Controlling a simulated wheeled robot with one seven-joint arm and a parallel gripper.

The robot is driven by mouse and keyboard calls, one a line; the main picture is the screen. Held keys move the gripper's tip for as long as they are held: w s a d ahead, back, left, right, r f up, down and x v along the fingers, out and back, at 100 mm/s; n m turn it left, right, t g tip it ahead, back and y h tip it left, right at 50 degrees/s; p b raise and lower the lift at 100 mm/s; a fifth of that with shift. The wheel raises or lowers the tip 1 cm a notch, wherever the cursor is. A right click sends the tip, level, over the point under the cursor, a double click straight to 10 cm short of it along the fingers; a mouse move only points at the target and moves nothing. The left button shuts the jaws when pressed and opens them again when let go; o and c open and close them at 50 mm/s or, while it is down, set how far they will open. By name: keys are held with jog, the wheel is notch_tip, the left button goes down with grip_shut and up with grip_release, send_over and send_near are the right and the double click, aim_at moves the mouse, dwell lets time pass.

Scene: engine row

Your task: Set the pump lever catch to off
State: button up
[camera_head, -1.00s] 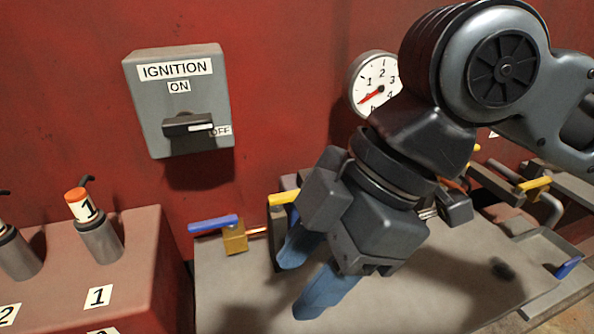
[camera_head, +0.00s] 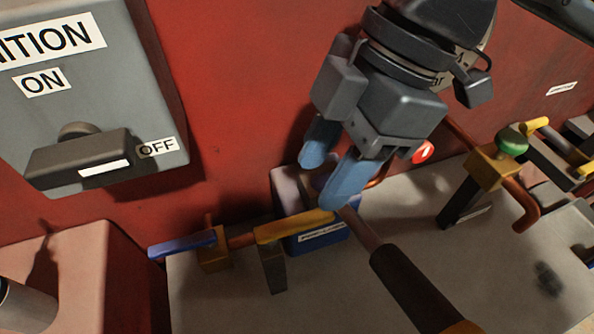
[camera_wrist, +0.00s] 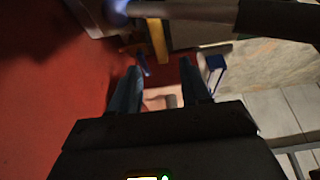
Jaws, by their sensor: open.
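The pump has a blue base (camera_head: 316,241) with a label too small to read. Its metal rod and dark-gripped lever (camera_head: 405,282) run toward the lower right; the lever also shows along the top of the wrist view (camera_wrist: 280,17). A yellow bar (camera_head: 295,227) on a short grey post, probably the lever catch, lies across the front of the base. It also shows in the wrist view (camera_wrist: 158,40). My gripper (camera_head: 320,186) is open and empty, its blue fingers pointing down by the pump. The right fingertip overlaps the bar's right end; I cannot tell whether they touch.
A blue-handled valve (camera_head: 183,243) sits just left of the yellow bar. The grey ignition box (camera_head: 100,110) is on the red wall at left, its knob near OFF. A green-knobbed brass valve (camera_head: 490,168) and copper pipe stand at right. The grey bench top is clear at the front.

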aim_at(293, 222)
jog(key=shift+a+f, duration=0.1)
jog(key=shift+f, duration=0.25)
jog(key=shift+x, duration=3.55)
jog(key=shift+a+r, duration=0.1)
grip_shut()
